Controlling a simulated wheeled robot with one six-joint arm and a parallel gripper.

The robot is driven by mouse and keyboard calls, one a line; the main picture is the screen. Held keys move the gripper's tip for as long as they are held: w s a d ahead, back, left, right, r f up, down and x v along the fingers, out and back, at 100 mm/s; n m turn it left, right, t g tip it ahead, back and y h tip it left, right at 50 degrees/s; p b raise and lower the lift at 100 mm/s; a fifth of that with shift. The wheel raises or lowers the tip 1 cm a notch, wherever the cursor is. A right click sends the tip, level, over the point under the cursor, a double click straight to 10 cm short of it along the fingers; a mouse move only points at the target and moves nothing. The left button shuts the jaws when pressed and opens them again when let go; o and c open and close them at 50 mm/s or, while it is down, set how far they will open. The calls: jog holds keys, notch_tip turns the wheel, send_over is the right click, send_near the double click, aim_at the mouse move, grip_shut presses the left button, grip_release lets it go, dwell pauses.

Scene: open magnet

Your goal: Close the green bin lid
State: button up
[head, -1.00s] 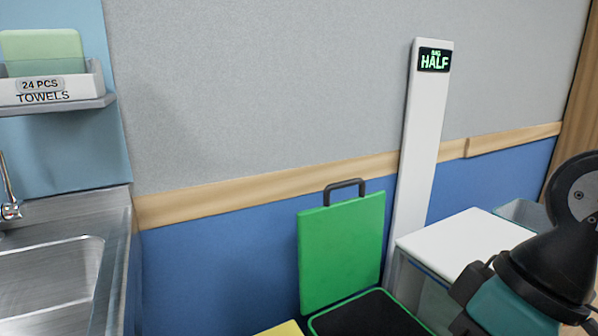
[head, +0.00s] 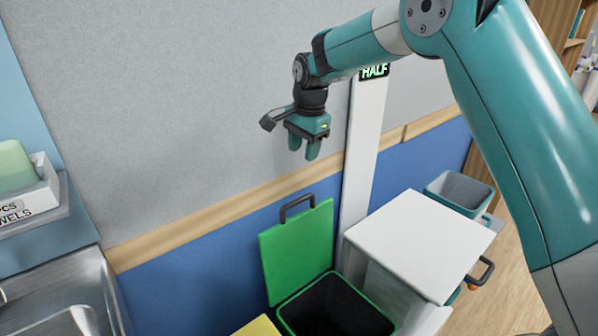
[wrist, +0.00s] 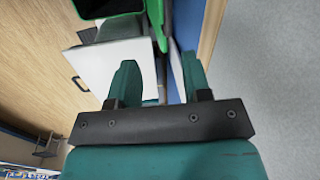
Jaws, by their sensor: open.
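The green bin lid (head: 298,252) stands raised and open, leaning near the blue wall, with a dark handle (head: 297,207) on its top edge. The green-rimmed bin (head: 335,308) below it is open and dark inside; its lower part is cut off by the frame. My gripper (head: 303,150) hangs above the lid handle with its fingers pointing down, apart from it and empty. In the wrist view, my gripper (wrist: 159,70) shows two separated teal fingers, with the green rim (wrist: 108,8) at the top edge.
A white-topped cabinet (head: 418,240) stands right of the bin. A white post (head: 362,150) with a HALF display rises behind it. A yellow surface (head: 258,327) shows at the bottom, and a steel sink (head: 70,300) is at left. A grey-blue open bin (head: 458,190) stands farther right.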

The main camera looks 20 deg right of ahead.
aim_at(299, 199)
jog(key=shift+m, duration=0.7)
jog(key=w+f+p, duration=0.1)
jog(key=f, duration=0.4)
jog(key=w+f+p, duration=0.1)
jog(key=f, duration=0.5)
jog(key=w+f+p, duration=0.1)
jog(key=w+f, duration=0.1)
jog(key=f, duration=0.4)
jog(key=shift+f+p, duration=0.1)
jog(key=shift+p, duration=0.3)
grip_shut()
